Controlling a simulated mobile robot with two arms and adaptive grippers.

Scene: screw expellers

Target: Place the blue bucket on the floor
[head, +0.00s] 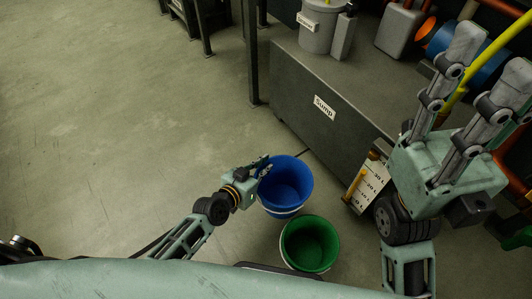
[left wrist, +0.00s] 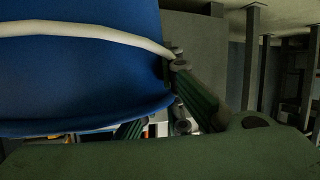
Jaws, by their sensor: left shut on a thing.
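The blue bucket (head: 287,185) is in the middle of the head view, beside the sump block and just behind a green bucket (head: 310,243). I look down into its open top, and it seems empty. My left gripper (head: 264,168) is shut on the left side of its rim. The bucket's blue wall and pale handle (left wrist: 85,32) fill the upper left of the left wrist view. I cannot tell whether its base touches the floor (head: 130,110). My right gripper (head: 491,60) is at the right, fingers apart and empty, away from the buckets.
The grey block labelled Sump (head: 300,95) stands behind and right of the blue bucket. A white level gauge (head: 368,188) is on its near end. Pipes and machinery crowd the upper right. The floor on the left is clear.

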